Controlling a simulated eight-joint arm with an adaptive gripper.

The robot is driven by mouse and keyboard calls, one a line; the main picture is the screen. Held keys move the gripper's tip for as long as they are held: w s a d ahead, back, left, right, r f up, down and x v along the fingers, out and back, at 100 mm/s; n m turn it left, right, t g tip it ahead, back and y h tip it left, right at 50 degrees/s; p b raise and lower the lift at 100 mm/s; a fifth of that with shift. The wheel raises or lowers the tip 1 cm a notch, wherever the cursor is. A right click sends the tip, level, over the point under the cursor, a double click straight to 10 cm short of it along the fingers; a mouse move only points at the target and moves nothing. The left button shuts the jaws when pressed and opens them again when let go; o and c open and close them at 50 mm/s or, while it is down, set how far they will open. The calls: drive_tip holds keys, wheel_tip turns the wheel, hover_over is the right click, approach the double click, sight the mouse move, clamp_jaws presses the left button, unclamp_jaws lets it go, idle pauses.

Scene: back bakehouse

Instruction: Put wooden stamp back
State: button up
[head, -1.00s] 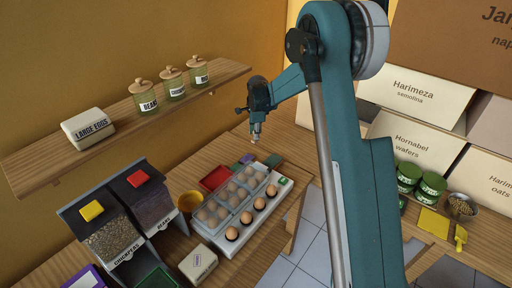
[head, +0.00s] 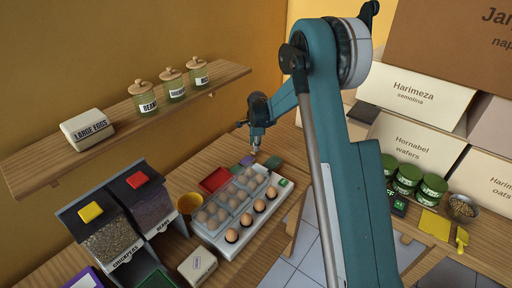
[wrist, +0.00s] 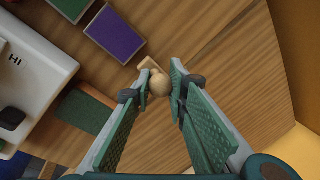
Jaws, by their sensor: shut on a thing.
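The wooden stamp (wrist: 160,84) is pale, with a round knob and a flatter end showing beyond it. In the wrist view my gripper (wrist: 161,88) is shut on it, with the knob between the two fingertips. In the head view my gripper (head: 255,150) is small, above the far end of the wooden counter, just behind the egg tray. Whether the stamp touches the counter is unclear. A purple pad (wrist: 115,33) lies up and left of the stamp in the wrist view, and a dark green pad (wrist: 85,109) lies to its left.
The egg tray (head: 222,245) stands close in front of my gripper, with a red tray (head: 214,180) beside it. A wall shelf (head: 110,128) with jars is at the left. Bare counter surrounds the stamp on the right in the wrist view.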

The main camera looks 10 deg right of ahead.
drive_tip(key=shift+f, duration=0.55)
drive_tip(key=shift+f, duration=0.15)
drive_tip(key=o, duration=0.7)
drive_tip(key=shift+o, duration=0.2)
drive_tip(key=p+v, duration=0.1)
drive_tip(key=v, duration=1.1)
drive_tip(key=shift+r, duration=0.2)
